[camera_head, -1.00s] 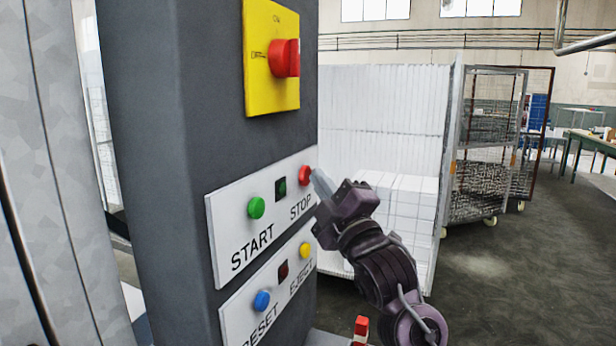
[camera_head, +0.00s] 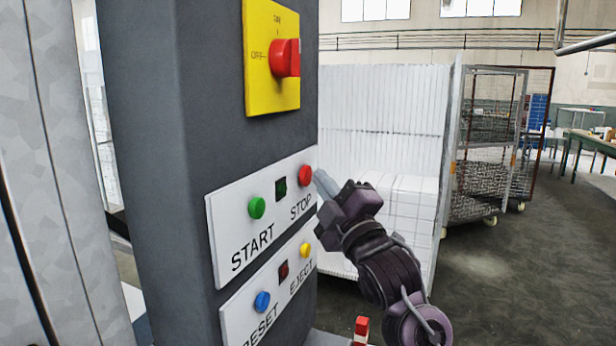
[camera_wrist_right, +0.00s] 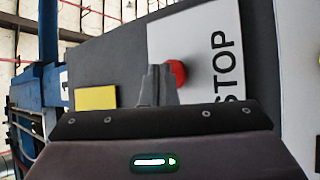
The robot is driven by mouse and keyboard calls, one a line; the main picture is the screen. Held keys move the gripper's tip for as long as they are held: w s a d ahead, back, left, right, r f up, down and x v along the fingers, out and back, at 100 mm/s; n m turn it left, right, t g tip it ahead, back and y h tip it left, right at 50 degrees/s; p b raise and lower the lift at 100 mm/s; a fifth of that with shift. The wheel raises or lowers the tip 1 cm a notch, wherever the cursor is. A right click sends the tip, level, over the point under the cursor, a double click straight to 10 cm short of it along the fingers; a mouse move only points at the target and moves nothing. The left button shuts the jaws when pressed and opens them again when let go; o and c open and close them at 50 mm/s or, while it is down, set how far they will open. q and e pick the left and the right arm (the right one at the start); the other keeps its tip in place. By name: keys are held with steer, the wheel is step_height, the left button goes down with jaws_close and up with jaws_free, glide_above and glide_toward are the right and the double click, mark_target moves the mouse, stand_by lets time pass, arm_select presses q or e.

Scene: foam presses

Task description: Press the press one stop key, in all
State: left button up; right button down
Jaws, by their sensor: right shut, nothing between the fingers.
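The red stop key (camera_head: 305,174) sits at the right end of the white START/STOP plate (camera_head: 228,226) on the dark grey press column. My right gripper (camera_head: 322,181) is shut and empty, its fingertips just right of the stop key with a small gap showing in the head view. In the right wrist view the shut fingers (camera_wrist_right: 158,84) stand in front of the plate and partly overlap the red key (camera_wrist_right: 177,73); whether they touch it cannot be told there. My left gripper is not in view.
A green START key (camera_head: 256,207) shares the plate. Below are a blue RESET key (camera_head: 262,301) and a yellow EJECT key (camera_head: 305,250). A red rotary switch on a yellow plate (camera_head: 258,90) is above. White foam blocks (camera_head: 385,110) stand behind my arm.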

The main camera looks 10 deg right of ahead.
steer(key=shift+s+d, duration=0.2)
steer(key=shift+d, duration=0.1)
steer(key=s+d, duration=0.1)
steer(key=d, duration=0.1)
steer(key=s+d, duration=0.1)
steer(key=d, duration=0.1)
steer(key=shift+s, duration=0.4)
